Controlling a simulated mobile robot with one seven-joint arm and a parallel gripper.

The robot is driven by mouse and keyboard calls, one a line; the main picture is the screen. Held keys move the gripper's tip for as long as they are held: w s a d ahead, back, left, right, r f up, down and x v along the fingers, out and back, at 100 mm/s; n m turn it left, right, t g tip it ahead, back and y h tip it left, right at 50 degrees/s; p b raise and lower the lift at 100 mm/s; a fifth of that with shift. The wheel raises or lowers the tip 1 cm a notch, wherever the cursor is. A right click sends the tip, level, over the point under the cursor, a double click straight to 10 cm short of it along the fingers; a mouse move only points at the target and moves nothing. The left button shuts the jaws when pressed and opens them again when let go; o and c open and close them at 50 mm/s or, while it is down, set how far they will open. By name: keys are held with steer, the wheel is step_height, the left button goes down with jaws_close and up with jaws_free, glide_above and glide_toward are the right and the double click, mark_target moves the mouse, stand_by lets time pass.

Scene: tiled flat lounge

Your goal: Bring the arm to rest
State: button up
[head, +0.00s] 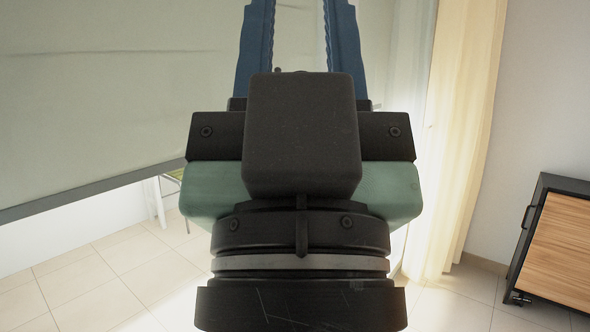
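My gripper (301,40) fills the middle of the head view, pointing up and away. Its two blue fingers stand well apart with a clear gap between them, and nothing is held in the part that shows. The fingertips are cut off by the top edge of the picture. The black block, dark bracket and green housing of my gripper show below the fingers.
A large pale panel or blind (110,80) with a grey lower edge hangs at the left. A cream curtain (464,130) hangs right of centre. A wooden-fronted black cabinet (562,250) stands at the right. Tiled floor (85,290) is bare at the lower left.

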step_height(320, 180, up, 19)
steer(key=p, duration=1.7)
steer(key=shift+a, duration=0.1)
